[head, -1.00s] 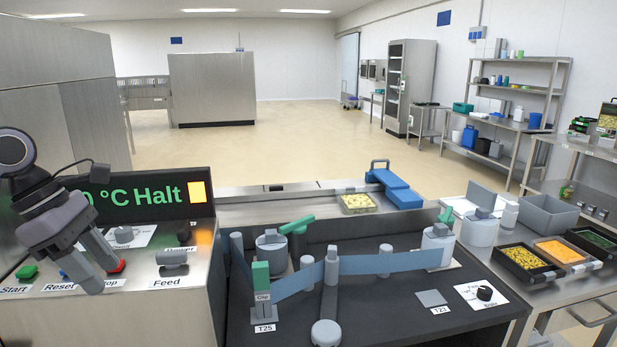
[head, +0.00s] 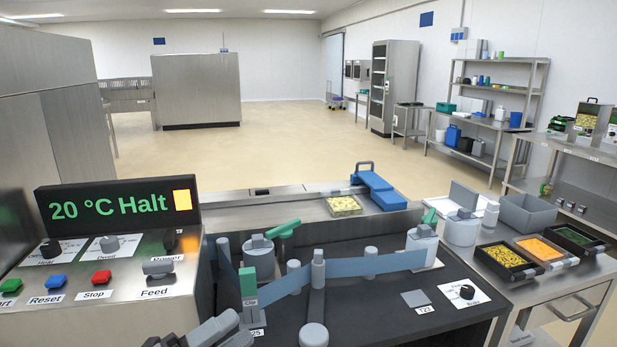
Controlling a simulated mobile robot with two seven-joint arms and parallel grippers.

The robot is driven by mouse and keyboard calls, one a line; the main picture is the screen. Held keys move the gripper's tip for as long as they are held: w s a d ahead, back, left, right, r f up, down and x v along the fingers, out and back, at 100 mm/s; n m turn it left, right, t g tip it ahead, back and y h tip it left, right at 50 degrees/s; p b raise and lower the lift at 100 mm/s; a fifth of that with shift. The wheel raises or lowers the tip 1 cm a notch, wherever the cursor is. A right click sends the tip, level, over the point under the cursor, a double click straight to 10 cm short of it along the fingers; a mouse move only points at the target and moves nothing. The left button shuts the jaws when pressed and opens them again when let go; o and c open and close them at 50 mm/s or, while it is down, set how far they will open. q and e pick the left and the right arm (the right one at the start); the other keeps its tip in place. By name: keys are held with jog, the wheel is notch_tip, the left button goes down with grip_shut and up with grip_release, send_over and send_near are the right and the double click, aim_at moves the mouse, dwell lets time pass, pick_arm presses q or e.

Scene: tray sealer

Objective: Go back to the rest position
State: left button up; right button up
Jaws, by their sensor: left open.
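My left gripper (head: 205,335) shows at the bottom edge, low in front of the machine, with grey fingers apart and empty. Most of its arm is out of the picture. It is clear of the control panel (head: 120,262), whose green Start (head: 10,286), blue Reset (head: 54,281) and red Stop (head: 102,277) buttons are all uncovered. The display (head: 118,207) reads "20 °C Halt" beside an orange light. My right gripper is not in the picture.
Close to the left gripper stand the green-topped clip (head: 248,285) and the blue film band (head: 350,267) on the dark deck. A filled tray (head: 343,205) lies on the conveyor behind. Trays of food (head: 508,258) stand on the right table. The floor beyond is free.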

pick_arm(q)
jog(key=s+a+f+n+t+y, duration=0.2)
jog(key=a+f+n+t+y, duration=0.1)
jog(key=f+n+y, duration=0.5)
jog(key=s+a+f+n+t+y, duration=0.25)
jog(key=f+n+y, duration=0.2)
jog(key=n, duration=0.55)
jog(key=s+a+f+n+g+y+p, duration=0.1)
jog(key=s+a+f+n+g+y, duration=0.2)
jog(key=s+f+n+g, duration=0.4)
jog(key=s+f+n, duration=0.2)
jog(key=s+f, duration=0.3)
jog(key=f, duration=0.2)
jog(key=shift+y, duration=0.25)
